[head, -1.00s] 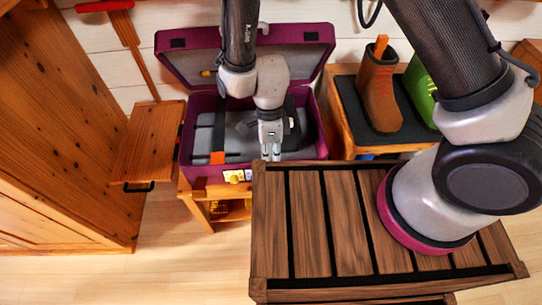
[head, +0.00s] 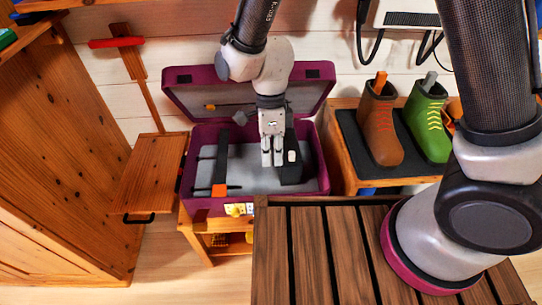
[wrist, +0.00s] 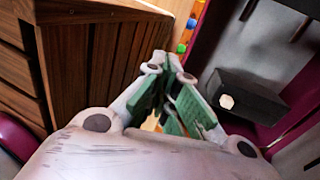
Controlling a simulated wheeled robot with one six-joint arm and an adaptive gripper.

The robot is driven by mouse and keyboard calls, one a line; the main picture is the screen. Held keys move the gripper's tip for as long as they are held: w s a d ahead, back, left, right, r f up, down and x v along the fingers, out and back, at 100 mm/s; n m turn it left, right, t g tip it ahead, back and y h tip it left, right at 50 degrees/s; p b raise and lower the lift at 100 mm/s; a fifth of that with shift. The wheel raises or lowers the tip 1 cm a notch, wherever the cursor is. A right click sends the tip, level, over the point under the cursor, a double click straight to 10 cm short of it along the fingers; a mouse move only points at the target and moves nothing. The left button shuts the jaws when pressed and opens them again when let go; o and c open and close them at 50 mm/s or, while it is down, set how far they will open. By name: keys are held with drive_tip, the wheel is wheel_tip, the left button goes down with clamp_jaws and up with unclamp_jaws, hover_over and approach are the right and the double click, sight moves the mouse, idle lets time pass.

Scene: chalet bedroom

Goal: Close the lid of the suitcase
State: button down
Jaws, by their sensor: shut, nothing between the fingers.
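The purple suitcase (head: 318,184) stands open on a small wooden stand, its grey-lined lid (head: 305,97) tilted up at the back. Inside its base are a dark strap, an orange piece (head: 219,190) and a black box (head: 291,170). My gripper (head: 272,164) is over the suitcase's open base, in front of the lid, fingers pointing down and shut with nothing in them. Part of the lid is hidden behind my arm. In the wrist view my green-padded fingers (wrist: 165,85) are together, with the black box (wrist: 245,97) to the right.
A slatted wooden surface (head: 340,240) lies in front, under my arm's base. Brown (head: 380,125) and green (head: 428,120) boots stand on a dark mat to the right. A wooden seat (head: 148,175) and cabinet (head: 70,150) are to the left.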

drive_tip(key=w+a+r+n+t, duration=0.1)
drive_tip(key=w+r+n+t, duration=0.2)
drive_tip(key=w+r+n, duration=0.45)
drive_tip(key=w+a+r+n+t, duration=0.2)
drive_tip(key=w+r+n+t, duration=0.15)
drive_tip(key=r, duration=0.75)
drive_tip(key=w+a+r+n+t, duration=0.1)
drive_tip(key=w+r+n+t, duration=0.2)
drive_tip(key=w+r+n, duration=0.35)
drive_tip(key=shift+g+y, duration=0.25)
drive_tip(key=shift+y, duration=0.05)
drive_tip(key=x, duration=0.6)
drive_tip(key=shift+f, duration=0.25)
drive_tip(key=shift+w+f, duration=0.15)
drive_tip(key=shift+a, duration=0.1)
